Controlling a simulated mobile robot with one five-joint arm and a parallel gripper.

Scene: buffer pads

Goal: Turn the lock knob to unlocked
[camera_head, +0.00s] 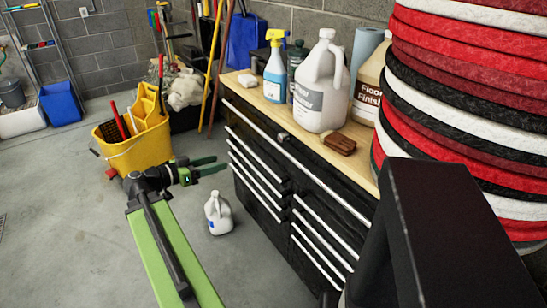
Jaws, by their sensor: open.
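A black drawer cabinet (255,165) with a wooden top stands at the centre. A small grey fitting (283,136) sits high on its front, near the top edge; it looks like the lock knob. It is too small to tell which way it is turned. My gripper (220,164) shows green fingers that are open and empty. It is left of the cabinet front, apart from the knob, and appears lower in the picture.
Spray and jug bottles (320,85) and a brown brush (340,144) stand on the wooden top (262,100). A white jug (217,213) stands on the floor below my gripper. A yellow mop bucket (133,150) is at left. Stacked pads (465,95) fill the right.

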